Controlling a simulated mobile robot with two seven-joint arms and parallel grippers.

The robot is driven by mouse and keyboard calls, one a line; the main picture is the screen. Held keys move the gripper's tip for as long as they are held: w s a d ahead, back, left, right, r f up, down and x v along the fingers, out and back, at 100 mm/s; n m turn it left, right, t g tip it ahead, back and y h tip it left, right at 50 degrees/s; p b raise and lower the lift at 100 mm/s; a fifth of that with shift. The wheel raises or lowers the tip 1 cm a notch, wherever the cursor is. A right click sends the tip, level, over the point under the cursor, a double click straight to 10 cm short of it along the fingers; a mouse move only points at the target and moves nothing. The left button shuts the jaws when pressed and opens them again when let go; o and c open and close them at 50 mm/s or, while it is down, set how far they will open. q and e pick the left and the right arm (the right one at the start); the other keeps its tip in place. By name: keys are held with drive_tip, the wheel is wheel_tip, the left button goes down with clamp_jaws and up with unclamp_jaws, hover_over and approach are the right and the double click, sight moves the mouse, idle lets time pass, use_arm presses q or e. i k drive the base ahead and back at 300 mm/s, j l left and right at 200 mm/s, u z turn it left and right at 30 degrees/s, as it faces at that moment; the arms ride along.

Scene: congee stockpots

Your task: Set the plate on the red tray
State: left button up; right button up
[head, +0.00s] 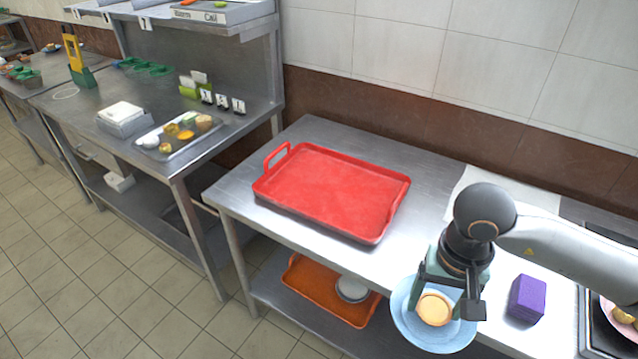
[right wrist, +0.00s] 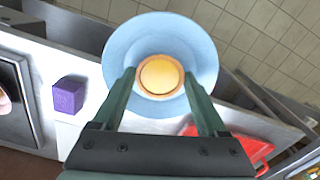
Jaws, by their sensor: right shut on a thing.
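The light blue plate (head: 446,341) is at the front edge of the steel table, with a round yellow-tan item (head: 434,309) in its middle. The plate appears to overhang the table's front edge. The red tray (head: 335,190) lies on the table to the left of the plate, empty, with raised handles at its ends. It shows partly in the right wrist view (right wrist: 250,150). My left gripper is in neither view.
A purple block (head: 526,298) stands right of the plate. A pan or tray with a pink plate (head: 615,318) is at the right edge. An orange tray (head: 325,290) sits on the lower shelf. Bare table (head: 400,240) lies between red tray and gripper.

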sight(332, 189)
drive_tip(key=i+j, duration=0.2)
drive_tip(key=j, duration=0.15)
drive_tip(key=i+j, duration=0.2)
drive_tip(key=j, duration=0.2)
drive_tip(key=i+j, duration=0.5)
drive_tip(key=i, duration=0.2)
drive_tip(key=i+l+z, duration=0.05)
